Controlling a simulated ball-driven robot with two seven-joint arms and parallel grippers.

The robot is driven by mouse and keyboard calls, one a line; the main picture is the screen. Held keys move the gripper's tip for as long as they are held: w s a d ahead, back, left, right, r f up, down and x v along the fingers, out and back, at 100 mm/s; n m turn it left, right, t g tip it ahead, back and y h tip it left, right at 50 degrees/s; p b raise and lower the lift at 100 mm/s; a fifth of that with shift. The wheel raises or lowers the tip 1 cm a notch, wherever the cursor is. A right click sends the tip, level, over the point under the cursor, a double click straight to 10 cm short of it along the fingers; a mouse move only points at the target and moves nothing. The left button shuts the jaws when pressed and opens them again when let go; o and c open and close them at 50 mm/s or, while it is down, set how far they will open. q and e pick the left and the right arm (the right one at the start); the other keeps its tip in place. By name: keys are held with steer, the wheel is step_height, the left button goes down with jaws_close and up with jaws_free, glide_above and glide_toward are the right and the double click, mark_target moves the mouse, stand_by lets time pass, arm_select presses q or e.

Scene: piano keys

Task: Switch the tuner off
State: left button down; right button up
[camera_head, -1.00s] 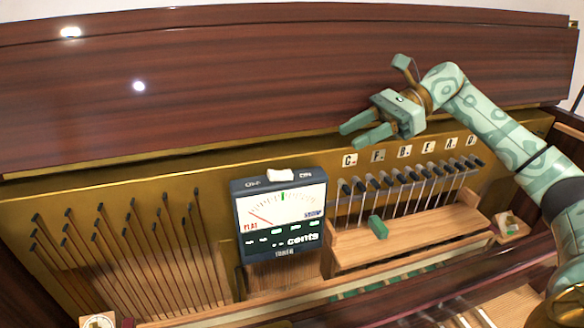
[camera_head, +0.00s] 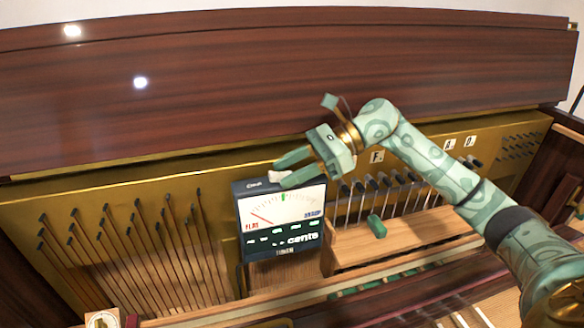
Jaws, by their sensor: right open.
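The tuner (camera_head: 282,252) is a dark box with a white dial face, standing in front of the brass panel. Its white switch (camera_head: 274,176) sits on the top edge, with a label to its left; the label to its right is hidden by my gripper. My right gripper (camera_head: 281,174) is open, its green fingertips pointing left at the switch. One finger is above and behind the switch, the other overlaps its right side. I cannot tell whether they touch it. The dial needle leans toward the FLAT side. My left gripper is not in view.
A green block (camera_head: 376,227) lies on the wooden ledge (camera_head: 405,243) right of the tuner. Tuning pins with strings (camera_head: 140,235) fill the panel at left, and a row of dark pegs (camera_head: 385,181) stands behind the ledge. A round dial on a wooden block (camera_head: 103,319) is at lower left.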

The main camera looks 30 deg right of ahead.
jaws_close()
steer(key=shift+r+g+h+p, duration=0.25)
steer(key=shift+g+h+p, duration=0.05)
steer(key=shift+h+p, duration=0.1)
steer(key=h+p, duration=0.1)
steer(key=r+h+p, duration=0.1)
steer(key=p, duration=0.1)
steer(key=shift+a+h, duration=0.3)
steer(key=shift+w+f+g+h+p, duration=0.1)
steer(key=shift+f+g+h+p, duration=0.2)
steer(key=shift+h+p, duration=0.1)
steer(key=shift+f, duration=0.1)
jaws_free()
steer(key=v, duration=1.6)
